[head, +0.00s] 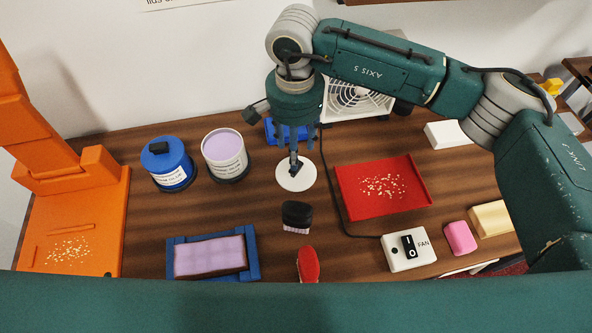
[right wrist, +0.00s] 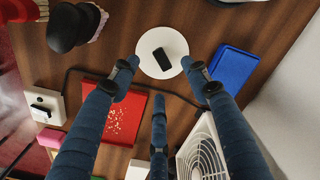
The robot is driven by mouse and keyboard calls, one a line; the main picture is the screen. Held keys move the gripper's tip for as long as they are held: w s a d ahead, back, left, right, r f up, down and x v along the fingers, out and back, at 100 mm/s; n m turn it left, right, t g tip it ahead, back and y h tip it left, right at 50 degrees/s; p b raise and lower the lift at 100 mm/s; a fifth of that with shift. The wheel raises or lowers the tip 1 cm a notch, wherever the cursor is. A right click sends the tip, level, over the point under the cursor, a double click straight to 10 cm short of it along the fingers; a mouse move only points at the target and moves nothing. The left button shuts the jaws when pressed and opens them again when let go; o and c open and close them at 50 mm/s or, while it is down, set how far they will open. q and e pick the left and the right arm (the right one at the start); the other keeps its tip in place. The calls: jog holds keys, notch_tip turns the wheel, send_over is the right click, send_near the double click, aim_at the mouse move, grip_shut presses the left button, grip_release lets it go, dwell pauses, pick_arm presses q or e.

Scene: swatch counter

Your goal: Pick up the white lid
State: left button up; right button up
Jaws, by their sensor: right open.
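The white lid (head: 287,182) is a flat round disc with a black knob. It lies flat on the wooden counter in the middle of the head view, and it also shows in the right wrist view (right wrist: 176,46). My right gripper (head: 295,151) points down above the lid, its fingers open and empty. In the right wrist view the fingertips (right wrist: 160,72) are spread near the lid's edge, and the knob lies beyond them. One finger hides part of the lid in the head view. My left gripper is not in view.
An open jar with lilac contents (head: 224,146) and a blue lidded jar (head: 167,165) stand left of the lid. A red tray (head: 417,204) lies right, a black-handled brush (head: 297,213) in front, a blue tray (right wrist: 234,66) and a fan (right wrist: 203,150) behind. A dark cable runs nearby.

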jog(key=shift+f, duration=0.95)
jog(key=shift+d+f+p, duration=0.15)
jog(key=shift+f+p, duration=0.5)
jog(key=shift+p, duration=0.1)
jog(key=f+p, duration=0.1)
jog(key=f, duration=0.2)
jog(key=shift+w+d+f+p, duration=0.1)
jog(key=shift+d+f+p, duration=0.1)
jog(key=shift+f+p, duration=0.15)
jog(key=shift+f, duration=0.35)
jog(key=shift+c, duration=0.5)
jog(key=c, duration=1)
